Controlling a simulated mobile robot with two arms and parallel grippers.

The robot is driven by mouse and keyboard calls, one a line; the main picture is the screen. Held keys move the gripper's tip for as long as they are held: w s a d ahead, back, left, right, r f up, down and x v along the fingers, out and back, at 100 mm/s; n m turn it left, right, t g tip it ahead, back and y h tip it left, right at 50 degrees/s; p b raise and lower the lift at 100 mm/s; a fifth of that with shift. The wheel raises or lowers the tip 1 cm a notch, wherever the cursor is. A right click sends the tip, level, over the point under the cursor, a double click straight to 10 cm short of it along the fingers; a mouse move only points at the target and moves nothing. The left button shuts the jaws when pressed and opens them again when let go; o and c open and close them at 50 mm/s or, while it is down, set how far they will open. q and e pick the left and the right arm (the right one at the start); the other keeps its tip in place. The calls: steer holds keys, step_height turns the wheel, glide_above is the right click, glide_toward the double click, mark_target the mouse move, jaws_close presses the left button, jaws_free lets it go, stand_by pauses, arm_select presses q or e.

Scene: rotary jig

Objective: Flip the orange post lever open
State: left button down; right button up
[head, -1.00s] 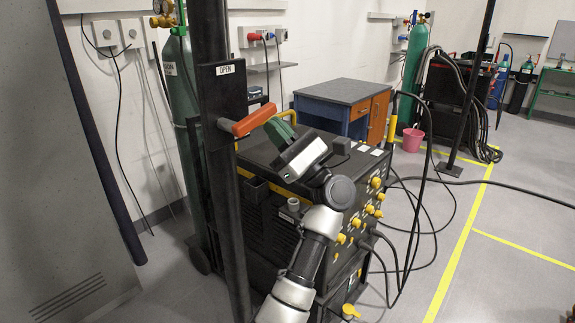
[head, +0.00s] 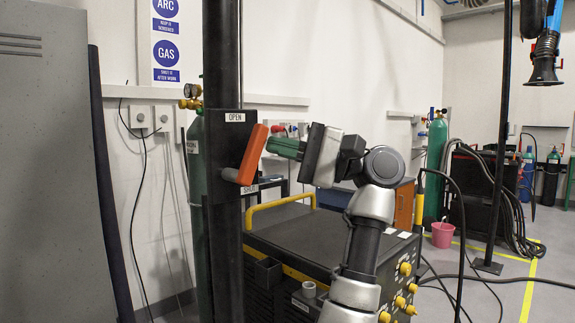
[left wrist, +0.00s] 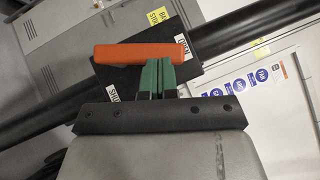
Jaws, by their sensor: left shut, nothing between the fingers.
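The orange lever (head: 253,154) is on a black plate (head: 226,153) on a dark upright post. It leans steeply, its upper end level with just below the OPEN label (head: 235,117) and its lower end by the partly hidden SHUT label (head: 250,190). In the left wrist view the lever (left wrist: 140,52) lies across the top of the plate, one end by OPEN. My left gripper (head: 272,146) is shut and empty, its green fingertips right beside the lever's right side. The fingertips (left wrist: 156,64) overlap the lever's edge in the left wrist view; contact is unclear. My right gripper is out of view.
A black machine (head: 330,243) with yellow knobs stands below my left arm. A green gas cylinder (head: 196,170) is behind the post, and a grey cabinet (head: 45,170) stands at left. Hoses and a pink bucket (head: 442,235) are at right.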

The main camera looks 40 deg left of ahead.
arm_select(q)
steer(key=shift+s+a+r, duration=0.2)
steer(key=shift+s+r, duration=0.3)
steer(key=shift+s, duration=0.2)
steer(key=shift+s+r+b, duration=0.1)
steer(key=shift+s+b, duration=0.05)
steer(key=shift+b, duration=0.15)
steer(key=shift+s+r, duration=0.15)
steer(key=shift+s, duration=0.05)
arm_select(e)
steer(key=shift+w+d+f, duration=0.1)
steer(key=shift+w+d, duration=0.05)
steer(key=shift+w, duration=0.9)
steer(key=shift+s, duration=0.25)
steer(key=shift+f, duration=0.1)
